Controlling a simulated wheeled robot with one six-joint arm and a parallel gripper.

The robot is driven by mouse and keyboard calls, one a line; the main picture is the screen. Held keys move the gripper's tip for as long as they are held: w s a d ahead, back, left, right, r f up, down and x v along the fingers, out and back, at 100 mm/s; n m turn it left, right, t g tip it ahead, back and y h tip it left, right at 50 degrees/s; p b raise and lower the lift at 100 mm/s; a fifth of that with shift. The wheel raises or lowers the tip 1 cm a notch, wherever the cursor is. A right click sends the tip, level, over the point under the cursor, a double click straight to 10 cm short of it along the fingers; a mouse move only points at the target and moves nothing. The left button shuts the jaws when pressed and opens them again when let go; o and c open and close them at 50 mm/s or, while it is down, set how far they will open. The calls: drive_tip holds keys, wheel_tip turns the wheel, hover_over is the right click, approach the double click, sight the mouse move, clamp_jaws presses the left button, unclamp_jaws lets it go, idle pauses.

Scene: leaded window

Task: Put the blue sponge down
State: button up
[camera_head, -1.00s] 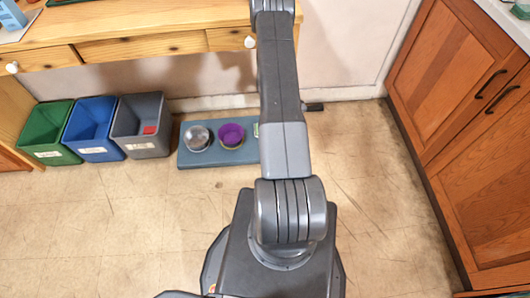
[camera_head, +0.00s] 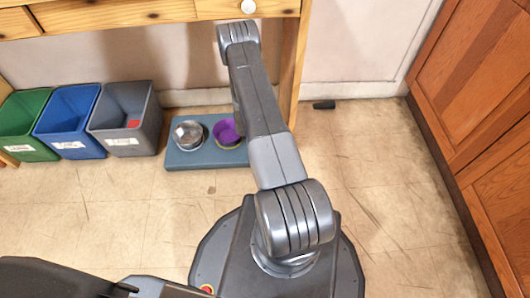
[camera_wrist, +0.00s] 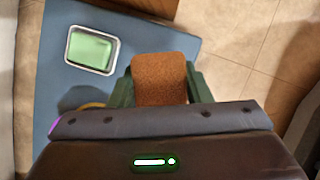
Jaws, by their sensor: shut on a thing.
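In the wrist view, my gripper (camera_wrist: 160,84) is shut on a rust-brown, rough-textured block (camera_wrist: 160,66), one dark green finger on each side. The block looks like a sponge, but it is not blue; no blue sponge shows in either view. The block is above or near the edge of a blue-grey mat (camera_wrist: 68,22); I cannot tell whether it touches anything. A metal dish with green inside (camera_wrist: 92,50) sits on the mat, left of the block. In the head view, my gripper and the block are hidden.
The head view shows the mat (camera_head: 180,157) with a steel bowl (camera_head: 188,135) and a purple bowl (camera_head: 224,134). Green (camera_head: 25,143), blue (camera_head: 66,128) and grey (camera_head: 125,120) bins stand left of it. A wooden desk (camera_head: 115,12) overhangs; cabinets (camera_head: 478,95) stand right.

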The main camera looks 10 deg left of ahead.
wheel_tip(320, 180, down, 10)
drive_tip(key=b, duration=0.3)
drive_tip(key=shift+f+b, duration=0.2)
drive_tip(key=shift+b, duration=0.2)
drive_tip(key=o, duration=1)
drive_tip(key=shift+r, duration=0.1)
drive_tip(key=shift+c, duration=0.2)
drive_tip(key=shift+a+r+p, duration=0.1)
drive_tip(key=shift+r+p, duration=0.35)
drive_tip(key=shift+r, duration=0.05)
drive_tip(key=p+v, duration=0.3)
drive_tip(key=v, duration=0.8)
drive_tip(key=shift+s, duration=0.15)
